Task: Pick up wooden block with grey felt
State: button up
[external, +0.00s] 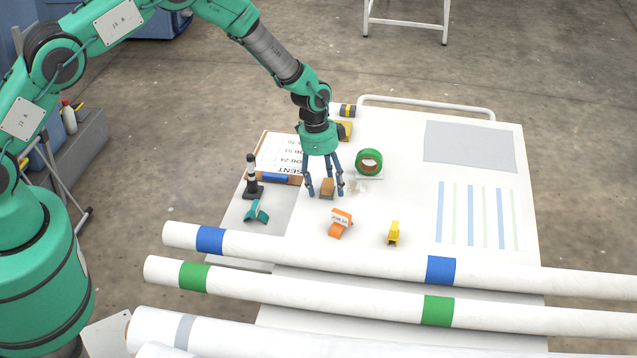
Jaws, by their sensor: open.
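The wooden block (327,187) is a small tan-brown piece on the white table (400,150). Grey felt on it is too small to make out. My gripper (325,191) points down over the block with its fingers open. One finger stands to the left of the block and another to the right. I cannot tell whether the fingers touch it. The arm reaches in from the upper left.
Close by are a green tape roll (369,162), an orange clamp-like piece (340,223), a yellow piece (393,233), a teal piece (256,211), a black-and-white upright tool (252,178) and a clipboard (277,152). Long white rolls (330,257) cross the front. The table's right side is flat.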

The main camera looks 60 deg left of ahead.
aim_at(326, 183)
jog(key=shift+c, duration=0.2)
jog(key=c, duration=1.3)
grip_shut()
jog(key=shift+r, duration=0.65)
jog(key=shift+s+r+p, duration=0.15)
jog(key=shift+s+r, duration=0.05)
jog(key=shift+r, duration=0.4)
jog(key=shift+s+r+p, duration=0.15)
jog(key=shift+r, duration=0.45)
jog(key=s+a+r, duration=0.1)
jog(key=s, duration=1.4)
jog(key=shift+r+p, duration=0.2)
jog(key=shift+p, duration=0.2)
jog(key=shift+s, duration=0.1)
